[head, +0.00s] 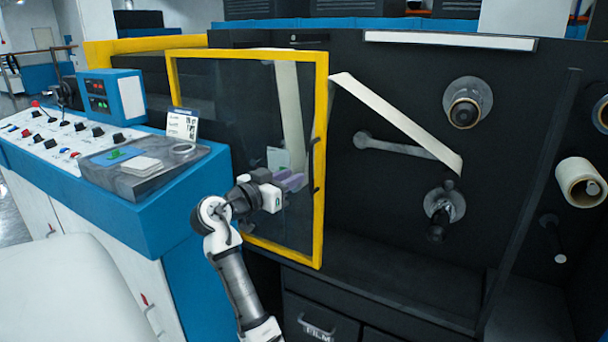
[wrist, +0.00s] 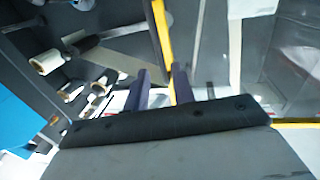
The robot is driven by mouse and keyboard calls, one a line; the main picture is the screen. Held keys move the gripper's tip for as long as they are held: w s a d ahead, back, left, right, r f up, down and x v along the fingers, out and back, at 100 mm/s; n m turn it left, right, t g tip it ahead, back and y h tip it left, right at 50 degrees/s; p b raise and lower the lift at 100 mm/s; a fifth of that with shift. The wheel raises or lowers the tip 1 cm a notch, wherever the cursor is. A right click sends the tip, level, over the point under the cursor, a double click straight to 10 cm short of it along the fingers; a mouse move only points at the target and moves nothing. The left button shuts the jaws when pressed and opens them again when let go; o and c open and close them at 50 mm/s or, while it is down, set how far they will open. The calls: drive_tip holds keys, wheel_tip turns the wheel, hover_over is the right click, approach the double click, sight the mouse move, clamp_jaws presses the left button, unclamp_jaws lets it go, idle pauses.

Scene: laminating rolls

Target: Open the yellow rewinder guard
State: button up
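The yellow rewinder guard (head: 321,110) is a clear pane in a yellow frame, left of centre in the head view. A small dark handle (head: 316,178) sits on its right upright. The guard appears to stand at an angle to the dark machine face, with the area to its right uncovered. My gripper (head: 292,181) is in front of the pane, its purple fingers pointing right towards that upright. In the wrist view the fingers (wrist: 162,88) are apart, and the yellow frame (wrist: 161,35) shows between and beyond them. I cannot tell whether they touch the handle.
A blue control console (head: 150,215) with buttons and a tray stands left of my arm. Rollers (head: 465,103) and a pale web (head: 395,115) are on the dark machine face at right. A white roll (head: 580,182) sticks out farther right. A drawer (head: 320,325) lies below.

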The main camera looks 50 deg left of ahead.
drive_tip(key=s, duration=0.5)
drive_tip(key=shift+s+d, duration=0.25)
drive_tip(key=shift+s, duration=0.1)
